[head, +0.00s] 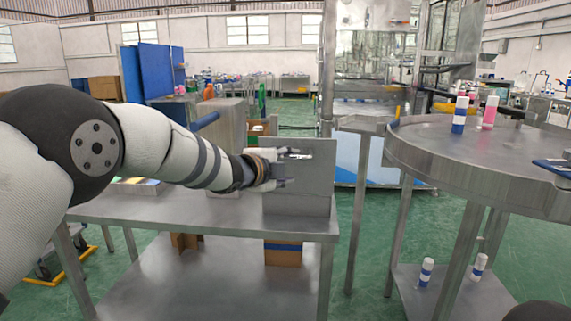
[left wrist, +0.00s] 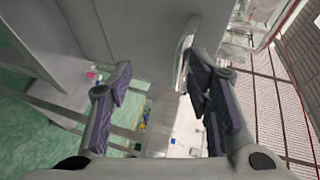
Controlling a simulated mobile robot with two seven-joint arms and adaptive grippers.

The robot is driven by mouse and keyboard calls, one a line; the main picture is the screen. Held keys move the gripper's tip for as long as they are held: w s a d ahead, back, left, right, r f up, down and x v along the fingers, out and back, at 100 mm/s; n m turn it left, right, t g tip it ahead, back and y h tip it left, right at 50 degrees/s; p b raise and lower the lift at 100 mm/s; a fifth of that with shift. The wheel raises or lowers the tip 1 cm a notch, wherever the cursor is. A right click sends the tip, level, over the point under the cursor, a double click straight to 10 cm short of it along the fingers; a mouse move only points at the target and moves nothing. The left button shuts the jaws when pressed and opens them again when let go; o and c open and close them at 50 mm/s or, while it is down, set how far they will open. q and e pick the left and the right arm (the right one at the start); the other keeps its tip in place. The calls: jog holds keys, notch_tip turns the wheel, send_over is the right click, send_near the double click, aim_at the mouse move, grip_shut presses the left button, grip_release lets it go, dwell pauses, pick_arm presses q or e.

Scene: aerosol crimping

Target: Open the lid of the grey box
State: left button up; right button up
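The grey box (head: 298,206) stands at the right end of the steel table. A flat grey panel (head: 322,172) rises upright above its low front; it looks like the lid, but I cannot tell its hinge line. My left gripper (head: 288,168) is in front of this panel, with its fingers apart. In the left wrist view, the open left gripper (left wrist: 163,92) has a pale curved handle (left wrist: 183,60) beside its right finger, near the grey panel (left wrist: 145,35). I see no grip on the handle. My right gripper is not in view.
The steel table (head: 130,210) has a lower shelf with cardboard boxes (head: 283,253). A round steel table (head: 425,150) at the right holds a blue-and-white can (head: 460,115) and a pink-and-white can (head: 489,113). Green floor shows between the tables.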

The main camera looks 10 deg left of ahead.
pick_arm(q)
jog(key=shift+s+f, duration=0.15)
jog(key=shift+f, duration=0.6)
jog(key=r+v, duration=0.1)
jog(key=v, duration=1.1)
jog(key=shift+r, duration=0.3)
